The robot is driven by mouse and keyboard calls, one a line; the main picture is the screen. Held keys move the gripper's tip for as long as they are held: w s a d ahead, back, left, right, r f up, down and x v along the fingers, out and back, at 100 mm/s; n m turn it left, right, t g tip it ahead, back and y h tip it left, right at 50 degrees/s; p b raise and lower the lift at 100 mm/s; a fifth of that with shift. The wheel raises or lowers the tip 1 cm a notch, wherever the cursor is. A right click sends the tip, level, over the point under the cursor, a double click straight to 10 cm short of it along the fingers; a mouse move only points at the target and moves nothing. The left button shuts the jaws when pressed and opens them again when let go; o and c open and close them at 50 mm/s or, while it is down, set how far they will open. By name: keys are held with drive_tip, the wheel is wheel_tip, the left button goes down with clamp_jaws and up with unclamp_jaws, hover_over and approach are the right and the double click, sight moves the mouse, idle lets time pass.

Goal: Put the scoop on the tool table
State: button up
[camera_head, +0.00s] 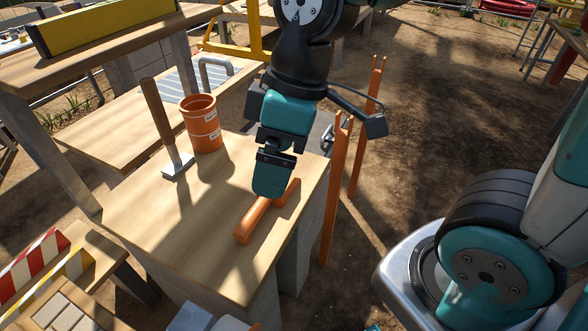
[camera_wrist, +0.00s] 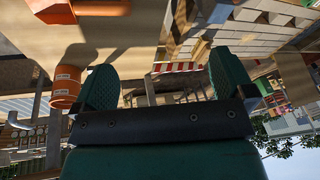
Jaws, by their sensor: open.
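My gripper (camera_head: 272,182) is open above the wooden table (camera_head: 160,225), over an orange bar-like piece (camera_head: 258,218) lying near the table's right edge. The gripper hides the middle of that piece, and I cannot tell whether it touches it. In the wrist view, the two teal fingers stand wide apart with nothing held between them (camera_wrist: 163,82). An orange piece (camera_wrist: 80,8) shows at the top left there. A tool with a wooden handle (camera_head: 158,108) and flat grey head stands on the table at the left. I cannot tell for certain which is the scoop.
An orange pot (camera_head: 203,125) stands behind on the same table; it also shows in the wrist view (camera_wrist: 67,85). Orange forked posts (camera_head: 335,190) rise beside the table's right edge. A yellow beam (camera_head: 100,25) lies on a bench at back left. The table's front left is clear.

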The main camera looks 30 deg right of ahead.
drive_tip(key=s+r+m, duration=0.1)
drive_tip(key=s+m, duration=0.2)
drive_tip(key=s, duration=0.2)
drive_tip(key=shift+s+a+r+m+y, duration=0.3)
drive_tip(key=shift+s+r+m+y, duration=0.05)
drive_tip(key=shift+s+m+y, duration=0.05)
